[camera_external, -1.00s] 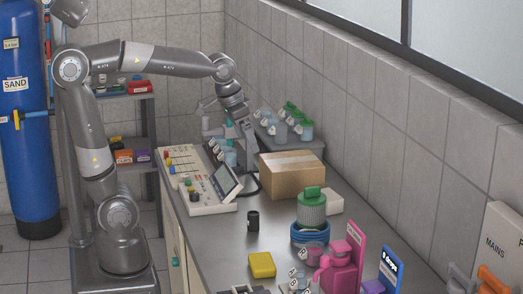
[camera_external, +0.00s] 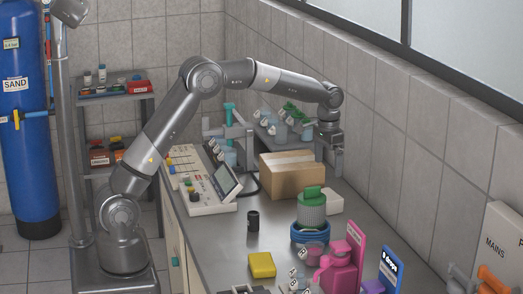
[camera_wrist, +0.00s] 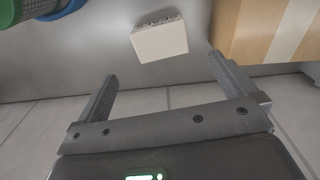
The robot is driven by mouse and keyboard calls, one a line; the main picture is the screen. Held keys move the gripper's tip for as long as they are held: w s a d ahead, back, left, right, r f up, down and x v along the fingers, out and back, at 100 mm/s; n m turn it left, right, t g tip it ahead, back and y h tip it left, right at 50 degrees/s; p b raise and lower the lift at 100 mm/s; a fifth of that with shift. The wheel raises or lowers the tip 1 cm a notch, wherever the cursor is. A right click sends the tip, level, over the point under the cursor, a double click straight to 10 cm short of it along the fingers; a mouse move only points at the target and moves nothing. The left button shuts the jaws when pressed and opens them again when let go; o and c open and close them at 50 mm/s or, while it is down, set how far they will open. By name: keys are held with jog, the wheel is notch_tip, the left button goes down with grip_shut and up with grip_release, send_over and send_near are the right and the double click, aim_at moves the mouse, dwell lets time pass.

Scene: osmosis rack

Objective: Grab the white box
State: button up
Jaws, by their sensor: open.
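The small white box (camera_external: 333,202) lies on the grey bench, right of the cardboard box and partly hidden behind the green-lidded container in the external view. In the wrist view the white box (camera_wrist: 160,41) shows whole, beyond the fingertips and roughly between their lines. My gripper (camera_external: 331,170) points down beside the right end of the cardboard box, above and behind the white box. In the wrist view my gripper (camera_wrist: 163,68) has its two fingers wide apart with nothing between them.
The cardboard box (camera_external: 292,175) stands close to my gripper's left. The green-lidded container (camera_external: 312,210) sits in a blue coil (camera_external: 310,235) in front of the white box. The tiled wall (camera_external: 400,150) rises close on the right. A control panel (camera_external: 205,190) stands on the left.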

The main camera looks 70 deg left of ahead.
aim_at(329, 194)
jog(key=shift+w+a+f, duration=0.15)
jog(key=shift+w+f, duration=0.2)
jog(key=shift+f, duration=0.15)
jog(key=shift+w+a+f, duration=0.15)
jog(key=shift+w+f, duration=0.15)
jog(key=shift+f, duration=0.2)
notch_tip(329, 194, down, 5)
jog(key=shift+f, duration=0.2)
jog(key=shift+s+d+f, duration=0.15)
jog(key=shift+f, duration=1.25)
jog(key=shift+s+d+f, duration=0.1)
jog(key=shift+f, duration=1.25)
jog(key=c, duration=0.9)
